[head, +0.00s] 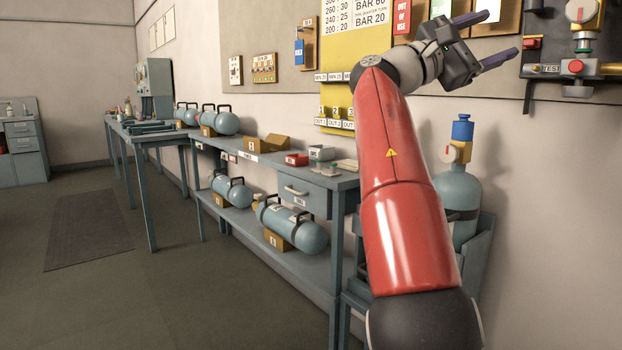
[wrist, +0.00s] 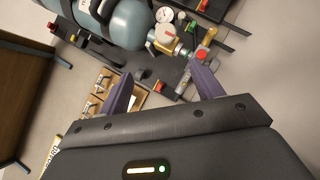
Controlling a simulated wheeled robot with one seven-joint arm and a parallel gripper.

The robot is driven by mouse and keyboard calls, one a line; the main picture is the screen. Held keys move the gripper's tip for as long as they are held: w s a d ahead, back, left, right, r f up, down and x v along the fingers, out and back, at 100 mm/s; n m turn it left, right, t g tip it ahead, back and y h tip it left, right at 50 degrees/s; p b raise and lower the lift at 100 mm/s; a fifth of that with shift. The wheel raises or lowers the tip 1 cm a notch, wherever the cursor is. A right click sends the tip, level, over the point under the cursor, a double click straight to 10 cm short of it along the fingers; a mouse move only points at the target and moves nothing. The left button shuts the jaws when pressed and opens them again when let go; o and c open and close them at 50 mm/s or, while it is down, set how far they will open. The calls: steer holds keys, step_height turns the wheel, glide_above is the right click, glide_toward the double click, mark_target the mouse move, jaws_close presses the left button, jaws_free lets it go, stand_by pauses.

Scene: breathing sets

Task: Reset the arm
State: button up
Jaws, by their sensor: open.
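My gripper (head: 486,37) is raised high at the top right in the head view, at the end of my red arm. Its two purple fingers are spread apart with nothing between them. In the wrist view the open fingers (wrist: 164,90) point toward a wall panel with valves and a gauge (wrist: 164,15). The gripper looks apart from the panel, though the gap is hard to judge.
A grey workbench (head: 335,180) with a lower shelf holding blue cylinders (head: 290,230) runs along the wall. An upright cylinder (head: 458,190) stands behind my arm. A test panel (head: 575,67) hangs at right. The floor at left is clear.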

steer(key=s+d+f+t+y, duration=0.1)
steer(key=d+f+y, duration=0.2)
steer(key=f, duration=0.3)
steer(key=s+d+f+m+t+y, duration=0.1)
steer(key=s+d+f+y, duration=0.1)
steer(key=d+f+y, duration=0.35)
steer(key=s+d+f+t+y, duration=0.1)
steer(key=d+f+t+y, duration=0.1)
steer(key=f, duration=0.6)
steer(key=s+a+f+m+y, duration=0.2)
steer(key=s+a+f+y, duration=0.2)
steer(key=s+a+f, duration=0.3)
steer(key=s+a+f+m+y, duration=0.2)
steer(key=s+a+f, duration=0.6)
steer(key=f, duration=0.6)
steer(key=s+a+f+m+y, duration=0.3)
steer(key=s+a+f+y, duration=0.2)
steer(key=f, duration=0.6)
steer(key=s+a, duration=0.2)
steer(key=a, duration=0.1)
steer(key=shift+s+a+f+g+y, duration=0.25)
steer(key=shift+s+a+g+y, duration=0.1)
steer(key=shift+s+g, duration=0.05)
steer(key=shift+c, duration=0.3)
